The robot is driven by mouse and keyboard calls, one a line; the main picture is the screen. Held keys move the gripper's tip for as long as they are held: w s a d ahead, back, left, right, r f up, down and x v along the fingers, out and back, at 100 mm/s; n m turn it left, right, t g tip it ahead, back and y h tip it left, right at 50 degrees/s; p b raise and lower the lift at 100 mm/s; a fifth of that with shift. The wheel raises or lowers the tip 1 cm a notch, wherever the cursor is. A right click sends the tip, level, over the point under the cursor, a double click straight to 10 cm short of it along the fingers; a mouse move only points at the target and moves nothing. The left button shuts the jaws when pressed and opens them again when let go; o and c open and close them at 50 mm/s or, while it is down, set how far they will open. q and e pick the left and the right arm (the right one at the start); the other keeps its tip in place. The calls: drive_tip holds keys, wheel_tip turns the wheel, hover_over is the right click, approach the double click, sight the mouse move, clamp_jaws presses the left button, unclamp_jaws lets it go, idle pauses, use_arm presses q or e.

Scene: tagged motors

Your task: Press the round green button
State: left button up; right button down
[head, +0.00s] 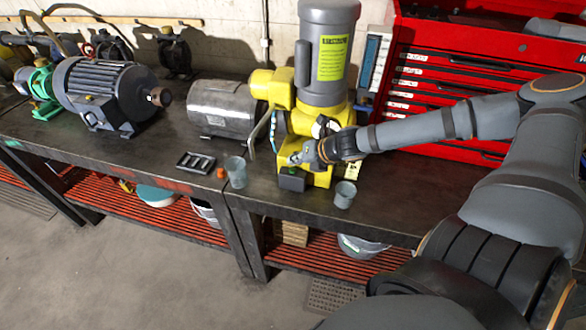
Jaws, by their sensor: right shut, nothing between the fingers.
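A small dark box (292,181) stands near the front edge of the bench, before the yellow base of the upright motor. A small greenish spot, likely the round green button (291,171), shows on its top, too small to make out clearly. My right gripper (295,159) reaches in from the right and is shut and empty. Its fingertips are just above and behind the box in the picture; I cannot tell whether they touch it. My left gripper is not in view.
Two grey cups (236,172) (345,194) stand left and right of the box. A black tray (195,162) and an orange cap (221,173) lie farther left. The yellow-and-grey motor (325,60) rises behind my gripper. A red tool cabinet (440,85) stands at the back right.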

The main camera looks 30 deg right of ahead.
sight(295, 170)
drive_tip(key=shift+f, duration=0.15)
idle(0.4)
drive_tip(key=shift+f+b, duration=0.3)
drive_tip(key=shift+b, duration=0.1)
drive_tip(key=shift+f+b, duration=0.55)
idle(0.5)
drive_tip(key=shift+r+p, duration=1)
drive_tip(key=shift+p, duration=0.05)
wheel_tip(295, 170, up, 6)
drive_tip(key=p, duration=0.6)
